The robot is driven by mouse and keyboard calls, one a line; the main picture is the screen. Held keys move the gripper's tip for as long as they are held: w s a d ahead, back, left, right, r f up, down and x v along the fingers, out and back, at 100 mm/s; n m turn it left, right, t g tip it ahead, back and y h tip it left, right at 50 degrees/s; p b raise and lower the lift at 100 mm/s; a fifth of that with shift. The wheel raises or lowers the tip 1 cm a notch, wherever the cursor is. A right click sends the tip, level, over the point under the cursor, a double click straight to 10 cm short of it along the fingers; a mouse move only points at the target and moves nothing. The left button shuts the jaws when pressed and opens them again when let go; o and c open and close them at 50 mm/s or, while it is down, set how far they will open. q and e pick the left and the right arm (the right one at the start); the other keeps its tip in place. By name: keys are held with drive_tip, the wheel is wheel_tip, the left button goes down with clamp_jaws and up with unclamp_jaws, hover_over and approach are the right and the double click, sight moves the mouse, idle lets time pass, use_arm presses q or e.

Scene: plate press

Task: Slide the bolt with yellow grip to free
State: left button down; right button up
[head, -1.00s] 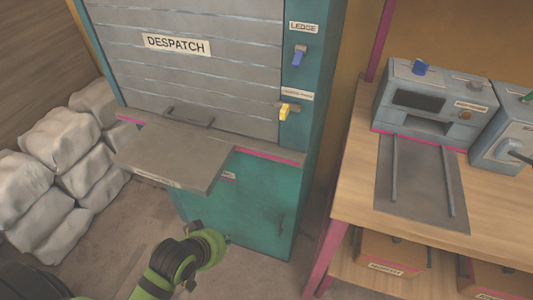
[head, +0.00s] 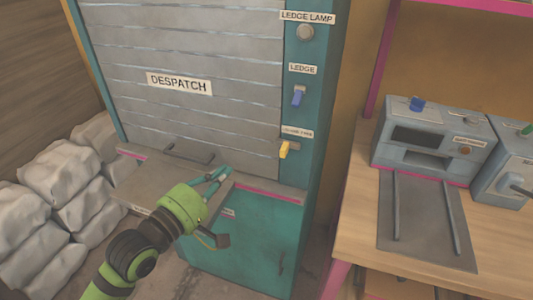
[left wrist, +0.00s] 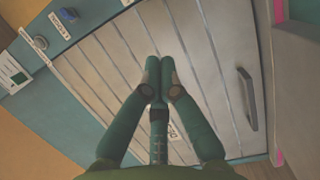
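The bolt with the yellow grip (head: 285,150) sits on the teal right post of the despatch cabinet, below a small label. My left gripper (head: 228,172) is in front of the cabinet, over the ledge, left of the yellow grip and a little lower, apart from it. Its fingers (left wrist: 160,68) are together at the tips with nothing between them, in front of the grey slatted shutter (left wrist: 110,75). I cannot make out the yellow grip in the left wrist view. My right gripper is in neither view.
Above the bolt are a blue ledge switch (head: 298,96) and a round ledge lamp (head: 305,32). The grey ledge (head: 135,185) juts out under the shutter handle (head: 188,152). A wooden bench (head: 500,235) with machines stands right; pale sacks (head: 50,190) lie left.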

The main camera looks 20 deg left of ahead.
use_arm(q)
drive_tip(key=p, duration=0.2)
approach(277, 144)
drive_tip(key=w+a, duration=0.3)
drive_tip(key=w, duration=0.2)
drive_tip(key=d, duration=0.4)
drive_tip(key=shift+w+d+p, duration=0.2)
drive_tip(key=shift+d+p, duration=0.1)
